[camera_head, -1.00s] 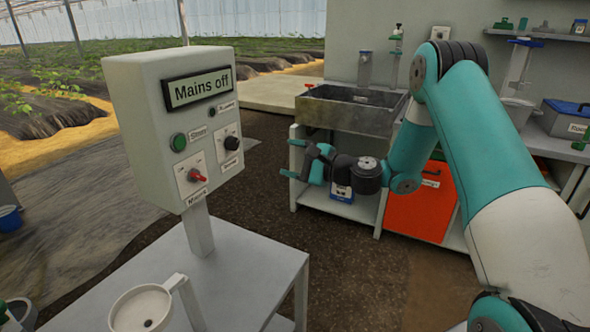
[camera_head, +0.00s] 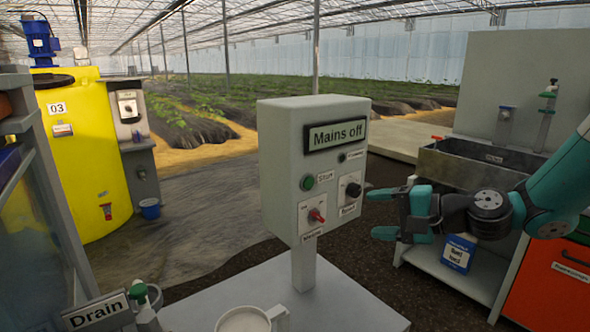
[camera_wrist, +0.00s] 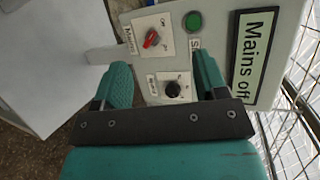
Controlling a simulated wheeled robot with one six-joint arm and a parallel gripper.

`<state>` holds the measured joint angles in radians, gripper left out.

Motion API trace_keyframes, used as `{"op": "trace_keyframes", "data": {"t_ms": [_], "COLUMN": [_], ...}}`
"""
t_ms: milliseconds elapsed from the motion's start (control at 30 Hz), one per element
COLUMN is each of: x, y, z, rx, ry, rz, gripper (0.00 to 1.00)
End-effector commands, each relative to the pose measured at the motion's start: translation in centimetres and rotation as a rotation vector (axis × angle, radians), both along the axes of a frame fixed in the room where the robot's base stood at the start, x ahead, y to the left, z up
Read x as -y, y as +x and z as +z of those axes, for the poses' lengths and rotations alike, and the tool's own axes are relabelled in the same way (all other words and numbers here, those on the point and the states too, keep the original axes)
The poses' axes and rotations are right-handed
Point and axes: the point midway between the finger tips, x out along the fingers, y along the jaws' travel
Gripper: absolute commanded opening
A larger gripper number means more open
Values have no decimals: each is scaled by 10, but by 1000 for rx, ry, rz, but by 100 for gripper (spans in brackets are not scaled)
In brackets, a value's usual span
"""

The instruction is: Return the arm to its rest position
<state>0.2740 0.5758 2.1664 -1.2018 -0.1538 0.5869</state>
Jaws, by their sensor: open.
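My gripper (camera_head: 385,213) is teal, open and empty, held just to the right of a grey control box in the head view. My arm reaches in from the right edge. The control box (camera_head: 282,170) stands on a post and its display (camera_head: 337,135) reads "Mains off". It has a green button (camera_head: 307,182), a red switch (camera_head: 316,216) and a black knob (camera_head: 354,190). In the wrist view the box face lies beyond the open fingers (camera_wrist: 160,85), with the black knob (camera_wrist: 173,89) between them. I see no contact with the box.
A grey table (camera_head: 215,307) carries the box post and a white cup (camera_head: 243,320). A sink (camera_head: 470,163) stands behind my arm over a shelf with a blue-and-white container (camera_head: 458,254). A yellow tank (camera_head: 75,150) stands at left, with a "Drain" sign (camera_head: 95,312) in front.

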Motion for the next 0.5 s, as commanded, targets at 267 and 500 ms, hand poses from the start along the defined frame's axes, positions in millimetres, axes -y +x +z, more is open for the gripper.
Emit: {"op": "trace_keyframes", "data": {"t_ms": [267, 500], "x": [-70, -46], "y": [-157, -257], "z": [62, 80], "rx": [207, 293], "ry": [-629, -964], "rz": [599, 934], "gripper": [66, 66]}}
